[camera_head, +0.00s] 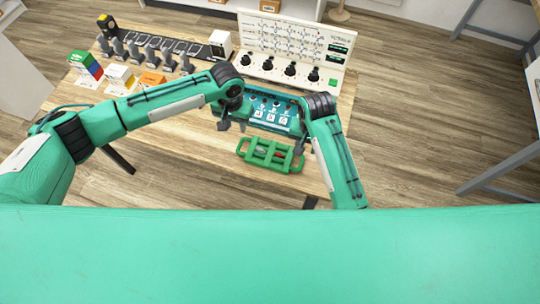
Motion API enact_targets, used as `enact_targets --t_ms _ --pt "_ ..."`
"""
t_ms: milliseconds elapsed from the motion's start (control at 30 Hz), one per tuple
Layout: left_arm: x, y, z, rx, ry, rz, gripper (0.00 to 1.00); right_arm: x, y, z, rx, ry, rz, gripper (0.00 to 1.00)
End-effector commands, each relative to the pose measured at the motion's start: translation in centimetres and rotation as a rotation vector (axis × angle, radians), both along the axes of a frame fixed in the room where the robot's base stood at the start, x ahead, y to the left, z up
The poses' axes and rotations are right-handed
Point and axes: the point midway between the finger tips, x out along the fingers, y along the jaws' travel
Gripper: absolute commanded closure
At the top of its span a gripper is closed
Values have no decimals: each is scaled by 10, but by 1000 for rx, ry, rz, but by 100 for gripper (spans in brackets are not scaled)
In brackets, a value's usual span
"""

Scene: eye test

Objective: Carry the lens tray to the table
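A green lens tray (270,165) with a handle at each end shows near the front part of the wooden table (215,172). Small pieces lie in its slots. It looks level, and it seems to rest on the tabletop. My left gripper (232,124) points down, left of and behind the tray, with its grey fingers apart and nothing seen between them. My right gripper (300,143) is close to the tray's right end. My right arm hides much of it, so its fingers are not clear.
A teal case with white cards (270,117) is just behind the tray. A cream panel with black knobs (292,70) and a black rack with several grey handles (165,42) stand farther back. Coloured boxes (119,75) sit at the left. Open floor (420,110) is at the right.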

Motion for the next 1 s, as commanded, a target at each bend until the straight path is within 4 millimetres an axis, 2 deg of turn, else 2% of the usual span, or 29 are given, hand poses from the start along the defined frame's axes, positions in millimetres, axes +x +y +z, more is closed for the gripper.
enact_targets --t_ms 100,300,833,933,1000 --pt "0 0 0 0 0 0 66 0 0 16 0 -1 0 66" --pt "0 0 0 0 0 0 66 0 -1 25 -1 1 0 66" --pt "-1 -1 -1 -2 1 -2 66 -1 -1 25 -1 1 0 66" --pt "-9 -10 -3 -20 2 -22 66 -5 -3 23 2 -3 6 66" --pt "-22 -22 -6 -47 4 -52 66 -11 -6 20 7 -9 14 66"
